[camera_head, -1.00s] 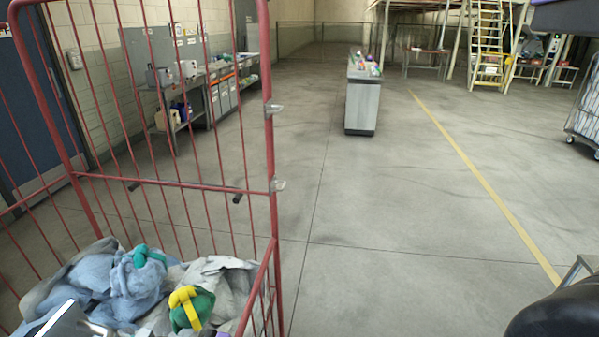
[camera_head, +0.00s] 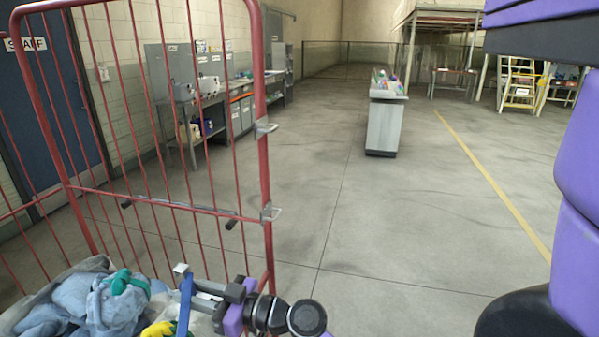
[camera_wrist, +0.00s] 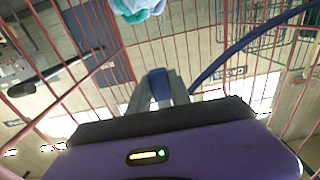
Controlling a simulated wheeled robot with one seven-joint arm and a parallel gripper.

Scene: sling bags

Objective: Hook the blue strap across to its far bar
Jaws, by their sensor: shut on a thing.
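The blue strap (camera_head: 185,302) hangs down from my gripper (camera_head: 193,284) in the head view, at the front of the red cage. In the wrist view it arcs from the upper right (camera_wrist: 245,46) down toward the grip. My gripper also shows in the wrist view (camera_wrist: 160,92), with its two grey fingers shut on a blue piece (camera_wrist: 158,82) of the strap. Two dark-ended pegs (camera_head: 232,223) and (camera_head: 125,204) stick out at the cage's horizontal red rail (camera_head: 165,202). The gripper is below them in the picture. I cannot tell which is the far bar.
The red cage (camera_head: 262,70) has thin upright bars and metal brackets (camera_head: 271,212) on its right post. Pale blue and grey cloth bundles (camera_head: 75,300) and a yellow one (camera_head: 160,329) lie in it.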

